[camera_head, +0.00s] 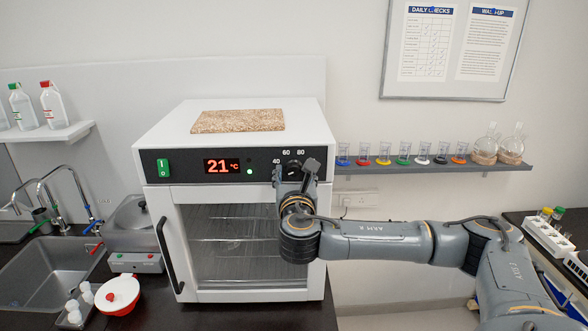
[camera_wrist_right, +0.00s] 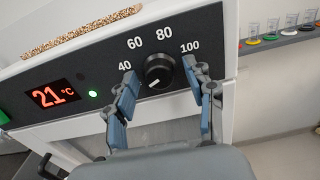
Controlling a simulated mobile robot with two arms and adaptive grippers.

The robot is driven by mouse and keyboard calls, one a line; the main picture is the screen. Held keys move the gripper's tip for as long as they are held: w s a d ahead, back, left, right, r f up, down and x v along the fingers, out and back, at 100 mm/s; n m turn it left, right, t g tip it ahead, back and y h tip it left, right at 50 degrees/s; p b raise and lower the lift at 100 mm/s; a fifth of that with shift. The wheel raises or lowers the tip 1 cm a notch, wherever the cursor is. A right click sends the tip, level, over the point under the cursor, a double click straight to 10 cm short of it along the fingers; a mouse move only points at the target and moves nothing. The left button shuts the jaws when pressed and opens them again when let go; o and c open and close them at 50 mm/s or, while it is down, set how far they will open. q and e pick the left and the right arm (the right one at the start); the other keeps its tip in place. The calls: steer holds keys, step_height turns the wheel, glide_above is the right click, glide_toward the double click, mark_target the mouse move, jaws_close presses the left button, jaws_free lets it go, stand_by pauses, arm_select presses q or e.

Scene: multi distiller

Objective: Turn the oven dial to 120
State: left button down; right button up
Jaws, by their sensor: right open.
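The white oven (camera_head: 155,130) stands on the dark counter with its glass door closed. Its display (camera_head: 222,166) reads 21 °C, and a green light glows beside it. The black dial (camera_wrist_right: 158,70) shows in the right wrist view, with 40, 60, 80 and 100 marked around it; its white mark points to the lower left, below the 40. No 120 mark can be seen; the right finger may cover it. My right gripper (camera_wrist_right: 162,96) is open, with one finger on each side of the dial. In the head view the right gripper (camera_head: 297,172) partly covers the dial. My left gripper is not in view.
A cork-like board (camera_head: 238,121) lies on top of the oven. A shelf (camera_head: 430,168) with flasks and coloured-base glassware is on the wall at right.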

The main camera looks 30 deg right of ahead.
steer(key=c, duration=1.1)
